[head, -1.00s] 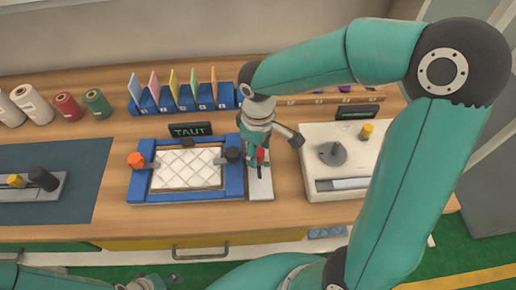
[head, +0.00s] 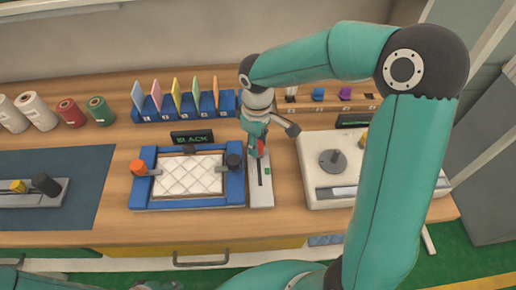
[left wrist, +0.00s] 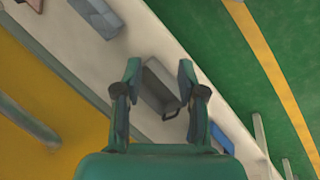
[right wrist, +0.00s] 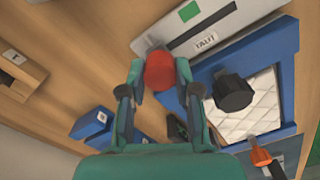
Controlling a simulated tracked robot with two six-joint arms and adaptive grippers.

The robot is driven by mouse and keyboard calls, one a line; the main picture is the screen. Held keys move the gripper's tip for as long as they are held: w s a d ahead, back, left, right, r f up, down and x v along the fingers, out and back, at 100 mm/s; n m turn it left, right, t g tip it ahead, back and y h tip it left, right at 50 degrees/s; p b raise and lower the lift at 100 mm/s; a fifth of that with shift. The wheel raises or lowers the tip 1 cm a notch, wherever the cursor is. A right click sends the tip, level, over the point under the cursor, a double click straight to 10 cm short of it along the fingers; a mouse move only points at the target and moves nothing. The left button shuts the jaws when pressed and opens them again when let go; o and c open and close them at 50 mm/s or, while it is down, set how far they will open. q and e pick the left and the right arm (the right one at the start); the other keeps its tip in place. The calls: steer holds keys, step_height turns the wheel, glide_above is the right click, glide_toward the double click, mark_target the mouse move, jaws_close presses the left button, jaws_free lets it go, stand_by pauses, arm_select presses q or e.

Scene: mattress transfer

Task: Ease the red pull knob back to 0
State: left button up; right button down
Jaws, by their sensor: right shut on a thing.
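The red pull knob (head: 260,147) is at the far end of the slot on a narrow pale slider plate (head: 260,192). My right gripper (head: 257,146) is shut on it from above; the right wrist view shows the red knob (right wrist: 160,71) between its fingers (right wrist: 160,80). A green mark (head: 267,171) is on the plate, nearer the front. The small display (head: 192,137) behind the blue frame reads SLACK. A TAUT label (right wrist: 206,41) shows on the plate. No 0 mark is readable. My left gripper (left wrist: 158,80) is open and empty, away from the knob.
A blue frame (head: 238,190) holding a white quilted pad (head: 188,175), with orange and black knobs, stands just left of the plate. A white box (head: 318,190) with a grey dial is to the right. A blue card rack (head: 185,128) is behind.

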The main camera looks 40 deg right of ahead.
steer(key=shift+w+d+r, duration=0.1)
steer(key=shift+w, duration=0.1)
steer(key=c, duration=0.8)
jaws_free()
step_height(320, 180, up, 12)
